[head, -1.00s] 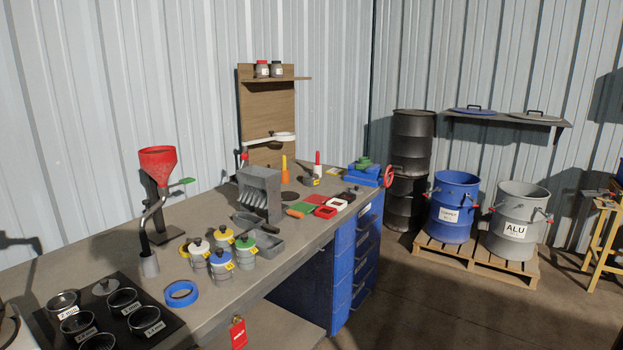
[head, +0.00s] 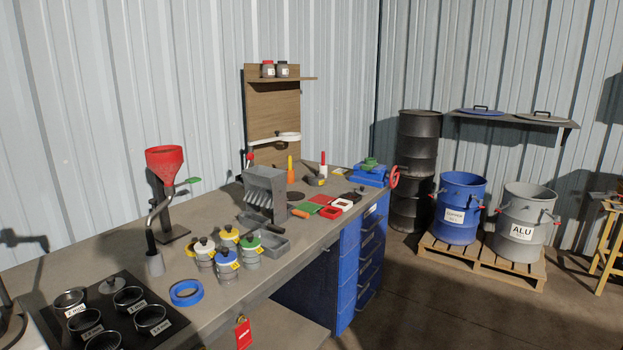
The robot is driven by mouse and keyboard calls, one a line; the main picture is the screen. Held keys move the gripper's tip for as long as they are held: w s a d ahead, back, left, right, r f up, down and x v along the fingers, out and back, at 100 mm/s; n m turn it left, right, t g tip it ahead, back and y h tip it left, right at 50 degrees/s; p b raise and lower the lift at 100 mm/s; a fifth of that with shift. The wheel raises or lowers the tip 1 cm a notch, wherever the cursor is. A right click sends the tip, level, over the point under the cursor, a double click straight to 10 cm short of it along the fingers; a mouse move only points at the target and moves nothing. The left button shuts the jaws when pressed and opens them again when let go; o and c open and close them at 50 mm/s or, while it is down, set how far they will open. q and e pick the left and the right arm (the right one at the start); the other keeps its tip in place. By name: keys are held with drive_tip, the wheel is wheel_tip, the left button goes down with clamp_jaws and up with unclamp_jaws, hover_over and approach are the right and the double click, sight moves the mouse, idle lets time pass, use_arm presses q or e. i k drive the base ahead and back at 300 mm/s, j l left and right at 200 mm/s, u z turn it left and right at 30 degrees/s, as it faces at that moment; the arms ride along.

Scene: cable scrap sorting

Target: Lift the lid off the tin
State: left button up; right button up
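Several small grey tins with coloured, knobbed lids stand close together on the workbench in the head view. One has a white lid (head: 204,244), one a blue lid (head: 227,257), one a green lid (head: 250,242), and yellow lids (head: 228,233) show among them. These lids sit on their tins. Several open dark tins (head: 151,319) with white labels stand on a black mat (head: 176,319) at lower left. A grey knobbed lid (head: 113,286) is at the back of that mat. I cannot tell which tin is meant. Neither gripper is in view.
A blue tape ring (head: 186,293) lies in front of the lidded tins. A red funnel on a stand (head: 165,160) is behind them, a grey slotted box (head: 265,190) and trays (head: 272,245) to their right. Bare bench (head: 60,255) lies at left.

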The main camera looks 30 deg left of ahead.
sight(317, 177)
drive_tip(key=i+u, duration=0.1)
drive_tip(key=u, duration=0.35)
drive_tip(key=i+u, duration=0.1)
drive_tip(key=u, duration=0.35)
drive_tip(key=i+u, duration=0.1)
drive_tip(key=u, duration=0.4)
drive_tip(key=i+l+u, duration=0.35)
drive_tip(key=l, duration=0.2)
drive_tip(key=i+l+u, duration=0.3)
drive_tip(key=l, duration=0.35)
drive_tip(key=i+l+u, duration=0.35)
drive_tip(key=l, duration=0.4)
drive_tip(key=i+l+u, duration=0.15)
drive_tip(key=l, duration=0.2)
